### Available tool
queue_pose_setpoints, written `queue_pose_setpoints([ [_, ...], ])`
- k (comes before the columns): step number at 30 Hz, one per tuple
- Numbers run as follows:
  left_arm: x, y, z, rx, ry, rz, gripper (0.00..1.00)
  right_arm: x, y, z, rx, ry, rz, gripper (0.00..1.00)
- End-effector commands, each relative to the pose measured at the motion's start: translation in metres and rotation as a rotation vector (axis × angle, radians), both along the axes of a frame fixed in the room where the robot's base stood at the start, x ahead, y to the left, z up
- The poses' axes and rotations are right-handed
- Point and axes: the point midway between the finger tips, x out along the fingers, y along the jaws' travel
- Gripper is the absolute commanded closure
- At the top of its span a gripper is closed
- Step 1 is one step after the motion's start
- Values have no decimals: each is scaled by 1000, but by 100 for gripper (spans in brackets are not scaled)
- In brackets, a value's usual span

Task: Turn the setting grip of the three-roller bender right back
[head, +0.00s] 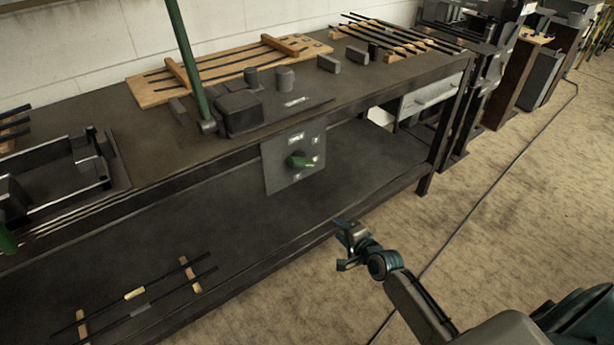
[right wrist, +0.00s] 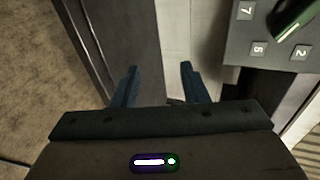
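The setting grip is a green knob (head: 298,160) on a grey plate (head: 280,180) with small white labels, fixed to the bench front. Above it on the bench stand dark blocks and round posts (head: 285,78) and a long green lever (head: 185,50), which look like the bender. In the right wrist view the green grip (right wrist: 296,20) shows at the upper right, cut off by the edge; the plate (right wrist: 265,70) has labels 7, 5 and 2. My right gripper (head: 345,245) is open and empty, below and right of the grip, apart from it. My left gripper is out of view.
The workbench (head: 355,97) carries wooden racks with rods (head: 230,70) and another dark fixture (head: 70,185) at left. A lower shelf (head: 350,165) holds rods at the front left. A cable (head: 480,200) crosses the floor. Floor right of the bench is mostly clear.

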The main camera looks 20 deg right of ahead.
Motion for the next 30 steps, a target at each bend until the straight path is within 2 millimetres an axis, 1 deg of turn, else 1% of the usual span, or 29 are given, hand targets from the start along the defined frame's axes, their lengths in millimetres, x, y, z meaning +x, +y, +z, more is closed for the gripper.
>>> queue_pose_setpoints([
  [1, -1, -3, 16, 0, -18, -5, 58, 14, 3, 26, 98, -64, -12, 60],
  [2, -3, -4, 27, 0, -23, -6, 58, 20, 5, 44, 162, -97, -18, 60],
  [3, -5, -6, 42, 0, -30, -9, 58, 26, 8, 66, 241, -134, -22, 60],
  [6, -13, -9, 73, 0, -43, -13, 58, 34, 15, 110, 407, -202, -18, 60],
  [9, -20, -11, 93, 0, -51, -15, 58, 36, 19, 138, 514, -238, -8, 60],
  [10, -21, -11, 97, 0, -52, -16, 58, 36, 20, 144, 535, -246, -5, 60],
  [13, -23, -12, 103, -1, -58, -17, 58, 39, 22, 154, 573, -257, -1, 60],
  [17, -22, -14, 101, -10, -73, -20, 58, 51, 25, 155, 579, -258, -2, 60],
  [27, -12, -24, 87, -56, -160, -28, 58, 110, 40, 153, 578, -256, -2, 60],
  [30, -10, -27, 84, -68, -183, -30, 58, 124, 43, 154, 576, -256, -2, 60],
])
